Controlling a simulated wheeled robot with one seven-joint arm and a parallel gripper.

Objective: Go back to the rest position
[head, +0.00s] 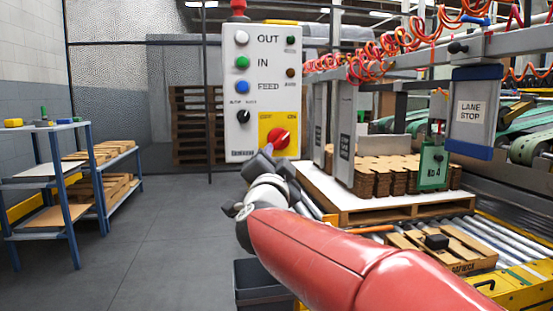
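My red arm reaches from the lower right up toward the control box (263,90) in the middle of the head view. My gripper (268,150) is at the arm's far end, just below and left of the red rotary switch (280,138) on its yellow plate. I cannot tell whether it touches the switch or the box. Its fingers are small and partly hidden by the wrist, so their opening does not show. The box also carries a white button (241,38), a green button (242,62), a blue button (242,87) and a black selector (243,116).
A dark bin (258,285) is below the arm. A blue-framed shelf (60,180) stands at the left. Open floor (170,240) lies between shelf and arm.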

